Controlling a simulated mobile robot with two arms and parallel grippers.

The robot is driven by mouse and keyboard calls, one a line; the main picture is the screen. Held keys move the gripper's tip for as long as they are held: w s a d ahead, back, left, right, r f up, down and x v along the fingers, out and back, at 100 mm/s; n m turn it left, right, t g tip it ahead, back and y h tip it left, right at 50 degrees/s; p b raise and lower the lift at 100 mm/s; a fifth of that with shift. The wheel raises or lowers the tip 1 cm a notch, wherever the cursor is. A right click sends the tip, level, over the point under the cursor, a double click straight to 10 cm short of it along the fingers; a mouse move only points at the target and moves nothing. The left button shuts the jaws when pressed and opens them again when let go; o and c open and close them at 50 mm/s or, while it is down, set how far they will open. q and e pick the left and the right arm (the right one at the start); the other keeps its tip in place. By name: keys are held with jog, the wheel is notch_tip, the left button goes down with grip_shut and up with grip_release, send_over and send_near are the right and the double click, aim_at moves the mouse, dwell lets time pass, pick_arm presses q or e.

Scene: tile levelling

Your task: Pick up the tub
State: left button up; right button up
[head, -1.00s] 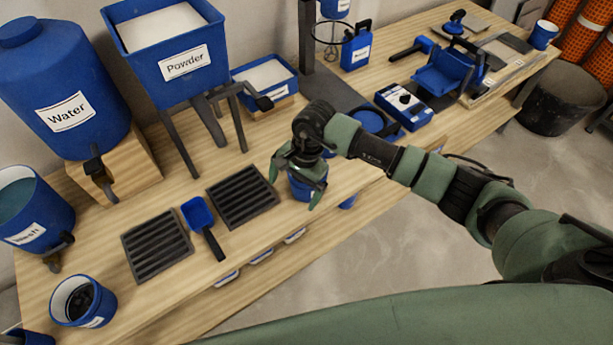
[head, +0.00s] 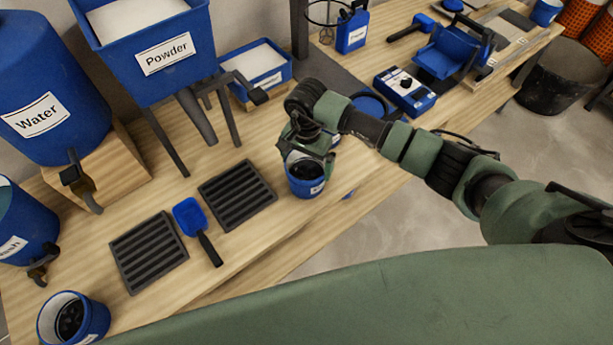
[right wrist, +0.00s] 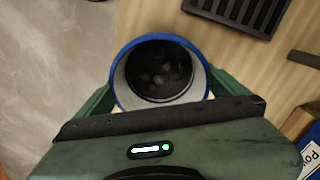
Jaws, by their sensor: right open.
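A blue tub (head: 306,187) with a white label and dark lumps inside stands upright on the bench near its front edge, right of the drain grates. In the right wrist view the tub (right wrist: 118,88) is seen from above, its blue rim between my two green fingers. My right gripper (head: 308,158) is open and comes down over the tub, one finger on each side. I cannot tell whether the fingers touch its wall. My left gripper is not in view.
Two dark slotted grates (head: 237,195) and a blue scoop (head: 190,217) lie left of the tub. Another blue tub (head: 92,322) stands at lower left. The powder hopper (head: 150,65) on legs stands behind. A blue control box (head: 405,92) lies to the right.

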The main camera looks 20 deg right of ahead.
aim_at(307, 171)
notch_tip(307, 171, down, 3)
jog(key=shift+f+b, duration=0.15)
jog(key=shift+b, duration=0.55)
jog(key=shift+f, duration=0.1)
jog(key=c, duration=1.5)
jog(key=shift+w+r, duration=0.1)
jog(key=shift+r, duration=0.1)
jog(key=shift+c, duration=1.2)
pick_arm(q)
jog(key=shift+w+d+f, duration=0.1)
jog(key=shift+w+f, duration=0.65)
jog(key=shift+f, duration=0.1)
